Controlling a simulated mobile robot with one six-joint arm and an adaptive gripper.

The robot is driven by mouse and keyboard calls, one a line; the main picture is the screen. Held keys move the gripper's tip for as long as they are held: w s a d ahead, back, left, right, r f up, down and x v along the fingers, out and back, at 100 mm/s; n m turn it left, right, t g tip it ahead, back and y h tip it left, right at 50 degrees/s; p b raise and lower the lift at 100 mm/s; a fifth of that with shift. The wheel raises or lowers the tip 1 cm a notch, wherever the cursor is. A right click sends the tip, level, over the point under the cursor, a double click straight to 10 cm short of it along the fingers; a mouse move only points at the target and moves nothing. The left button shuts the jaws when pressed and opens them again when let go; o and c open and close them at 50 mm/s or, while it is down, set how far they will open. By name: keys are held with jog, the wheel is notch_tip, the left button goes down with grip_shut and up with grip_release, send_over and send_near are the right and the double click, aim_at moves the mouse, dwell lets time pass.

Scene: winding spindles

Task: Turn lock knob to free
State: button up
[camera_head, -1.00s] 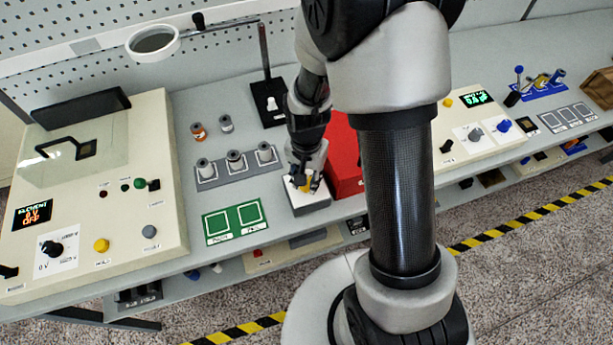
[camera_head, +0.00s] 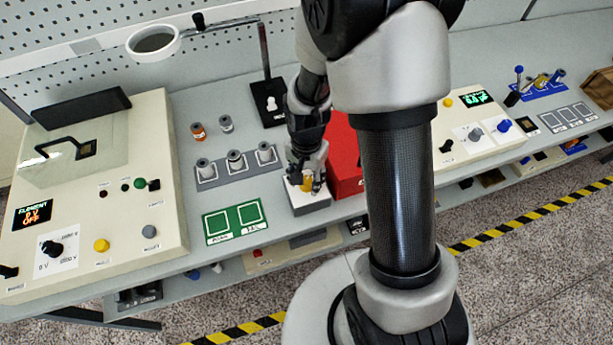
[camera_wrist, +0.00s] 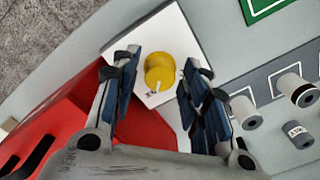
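The lock knob is a round yellow knob (camera_wrist: 159,72) with a pale pointer mark, on a white block (camera_wrist: 180,45) beside a red box. In the head view the knob (camera_head: 306,184) shows partly behind my fingers, on top of the white block (camera_head: 312,203). My gripper (camera_wrist: 160,70) is open over the knob, one finger on each side of it. Gaps show between the fingers and the knob in the wrist view. Whether the fingertips reach down to the knob's height is hard to tell.
The red box (camera_head: 345,160) stands close at the right of the white block. A grey holder with spools (camera_head: 237,168) and a green two-square pad (camera_head: 235,222) lie to the left. A black stand (camera_head: 268,100) rises behind.

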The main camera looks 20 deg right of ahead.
aim_at(306, 180)
jog(key=shift+o, duration=0.5)
jog(key=shift+r, duration=0.1)
notch_tip(306, 180, up, 12)
dwell(0.6)
